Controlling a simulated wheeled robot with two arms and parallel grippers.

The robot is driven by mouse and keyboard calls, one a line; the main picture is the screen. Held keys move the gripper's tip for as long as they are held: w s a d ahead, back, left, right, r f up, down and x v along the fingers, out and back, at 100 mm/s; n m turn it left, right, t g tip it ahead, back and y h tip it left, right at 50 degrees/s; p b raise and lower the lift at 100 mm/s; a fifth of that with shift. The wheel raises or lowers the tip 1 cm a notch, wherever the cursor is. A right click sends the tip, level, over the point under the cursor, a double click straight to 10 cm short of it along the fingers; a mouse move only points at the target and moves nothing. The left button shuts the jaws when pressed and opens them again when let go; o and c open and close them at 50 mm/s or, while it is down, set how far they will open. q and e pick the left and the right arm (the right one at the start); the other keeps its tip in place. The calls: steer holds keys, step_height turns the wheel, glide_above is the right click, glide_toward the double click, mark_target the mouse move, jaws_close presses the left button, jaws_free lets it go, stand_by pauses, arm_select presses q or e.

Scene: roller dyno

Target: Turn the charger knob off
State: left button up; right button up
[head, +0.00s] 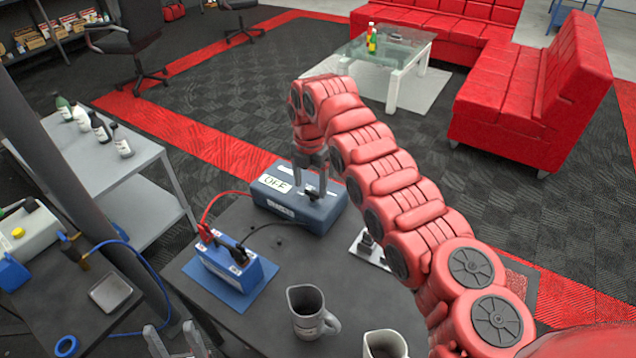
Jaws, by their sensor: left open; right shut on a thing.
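The charger (275,212) is a grey-blue box near the back edge of the dark table, with a white "OFF" label on its top left. Its dark knob (311,196) shows on the top right, partly hidden by my fingers. My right gripper (311,184) points down over the charger and is shut on the knob; the knob's pointing direction is hard to make out. My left gripper (178,342) is at the bottom edge, open and empty, far from the charger.
A blue battery (240,278) with red and black clamps stands front left of the charger, cables running between them. Two mugs, one grey (306,320) and one pale (384,345), stand near the front. A metal plate (368,248) lies right of the charger.

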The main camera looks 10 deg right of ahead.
steer(key=shift+o, duration=1.3)
steer(key=shift+w+a+f, duration=0.1)
steer(key=shift+a, duration=0.15)
steer(key=shift+d, duration=0.25)
steer(key=shift+r, duration=0.45)
step_height(320, 180, up, 16)
steer(key=w+p, duration=0.1)
steer(key=p, duration=1.5)
steer(key=shift+w+r+p, duration=0.2)
steer(key=shift+r+p, duration=0.05)
steer(key=shift+p, duration=0.15)
steer(key=shift+d, duration=0.1)
